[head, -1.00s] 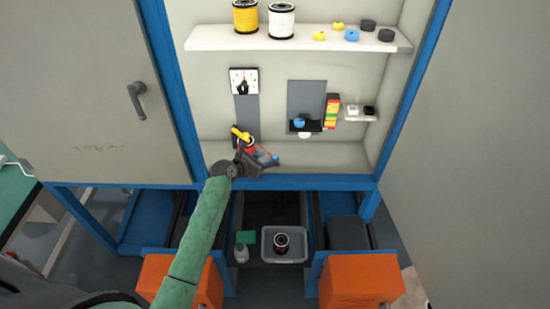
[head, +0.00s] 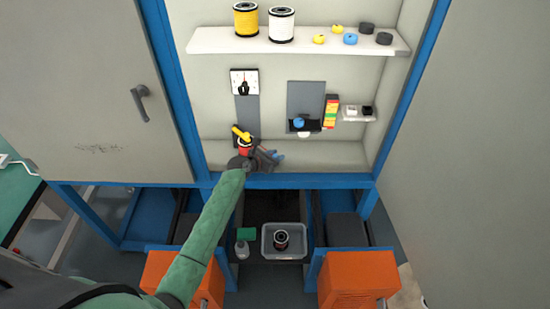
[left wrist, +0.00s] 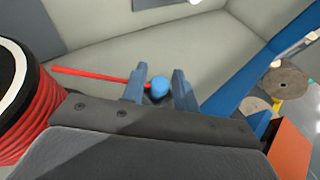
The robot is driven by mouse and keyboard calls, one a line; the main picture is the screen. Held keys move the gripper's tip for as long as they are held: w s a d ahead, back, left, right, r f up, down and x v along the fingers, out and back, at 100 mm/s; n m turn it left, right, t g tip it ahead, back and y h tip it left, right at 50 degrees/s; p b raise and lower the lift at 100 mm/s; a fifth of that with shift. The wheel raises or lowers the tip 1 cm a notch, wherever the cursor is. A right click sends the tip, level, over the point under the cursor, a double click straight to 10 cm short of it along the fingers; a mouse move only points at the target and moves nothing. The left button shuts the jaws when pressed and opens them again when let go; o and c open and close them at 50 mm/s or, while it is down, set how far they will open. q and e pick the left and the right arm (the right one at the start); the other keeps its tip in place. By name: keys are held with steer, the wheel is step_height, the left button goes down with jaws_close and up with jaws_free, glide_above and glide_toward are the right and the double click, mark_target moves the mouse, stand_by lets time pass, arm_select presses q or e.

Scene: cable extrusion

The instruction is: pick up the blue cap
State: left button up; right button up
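A small round blue cap (left wrist: 159,86) shows in the left wrist view between the two fingers of my left gripper (left wrist: 161,72). The gripper is open, with a gap on the cap's right side; I cannot tell whether the left finger touches it. A thin red cable (left wrist: 100,75) runs from the left to the left finger, close to the cap. In the head view my left gripper (head: 274,155) is low at the cabinet's front left, and the cap cannot be told apart from the bluish fingertips there. My right gripper is not in view.
A red cable spool (left wrist: 25,125) stands close left of the gripper. Another blue round piece (head: 299,122) sits on a black holder on the back wall. The upper shelf (head: 230,39) holds spools and several coloured discs. A blue frame edge (left wrist: 240,75) runs along the right.

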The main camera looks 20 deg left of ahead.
mark_target(275, 155)
arm_select(q)
jaws_close()
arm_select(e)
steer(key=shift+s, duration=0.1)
arm_select(q)
steer(key=shift+r+b, duration=0.35)
steer(key=shift+r, duration=0.25)
step_height(275, 155, up, 3)
steer(key=shift+f+b, duration=0.1)
steer(key=shift+b, duration=0.65)
steer(key=s+d+r+b, duration=0.3)
steer(key=s+d+r, duration=0.4)
steer(key=s+d, duration=0.1)
steer(key=shift+s+d, duration=0.15)
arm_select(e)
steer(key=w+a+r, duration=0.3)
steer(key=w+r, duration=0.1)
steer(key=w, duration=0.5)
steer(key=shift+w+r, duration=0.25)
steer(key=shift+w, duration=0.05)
